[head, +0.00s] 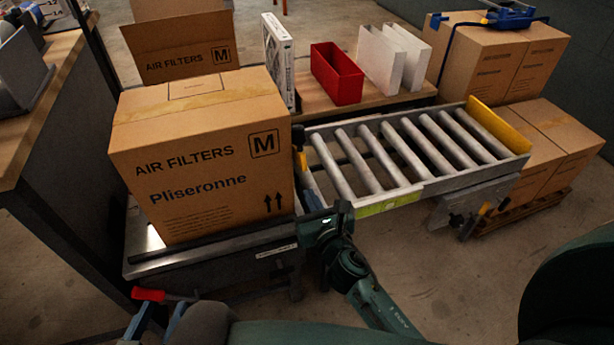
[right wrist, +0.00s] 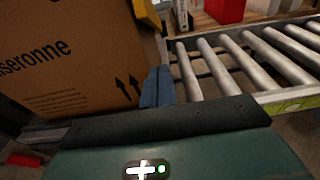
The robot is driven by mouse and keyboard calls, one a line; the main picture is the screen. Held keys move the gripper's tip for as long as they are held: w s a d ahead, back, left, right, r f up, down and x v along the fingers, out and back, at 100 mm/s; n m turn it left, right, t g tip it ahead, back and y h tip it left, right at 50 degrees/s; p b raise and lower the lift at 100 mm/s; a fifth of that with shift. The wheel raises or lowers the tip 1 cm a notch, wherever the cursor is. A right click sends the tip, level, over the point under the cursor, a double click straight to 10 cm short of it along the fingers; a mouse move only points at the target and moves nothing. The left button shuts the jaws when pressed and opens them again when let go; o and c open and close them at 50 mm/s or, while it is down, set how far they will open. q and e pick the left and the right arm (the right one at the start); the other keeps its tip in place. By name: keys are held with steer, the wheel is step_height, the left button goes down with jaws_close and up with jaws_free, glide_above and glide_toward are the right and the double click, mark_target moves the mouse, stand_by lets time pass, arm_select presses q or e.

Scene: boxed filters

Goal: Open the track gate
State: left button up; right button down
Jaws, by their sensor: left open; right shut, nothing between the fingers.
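The roller track (head: 400,198) runs right from the boxed-filter platform. A yellow plate (head: 499,127) stands across its far right end. A small yellow part (head: 300,161) stands at its left end beside the box, and also shows in the right wrist view (right wrist: 148,12). I cannot tell which of these belongs to the gate. My right gripper (head: 312,190) is shut and empty, its blue fingers (right wrist: 157,88) between box and rollers, close to the small yellow part; contact is unclear. My left gripper (head: 157,317) is open at the lower left, partly cut off, beside a red handle (head: 148,294).
A large filter carton (head: 215,165) fills the platform (head: 140,268) left of the track. Behind stand an open carton (head: 185,50), a red bin (head: 336,75) and white filters (head: 380,62). Brown cartons (head: 550,150) stack at the right. Floor before the track is clear.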

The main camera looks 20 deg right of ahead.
arm_select(q)
steer(key=shift+w+r+g+p, duration=0.25)
steer(key=shift+r+p, duration=0.35)
steer(key=shift+p, duration=1)
arm_select(e)
steer(key=shift+w+r, duration=1.7)
steer(key=shift+w, duration=0.1)
arm_select(q)
steer(key=shift+r, duration=0.1)
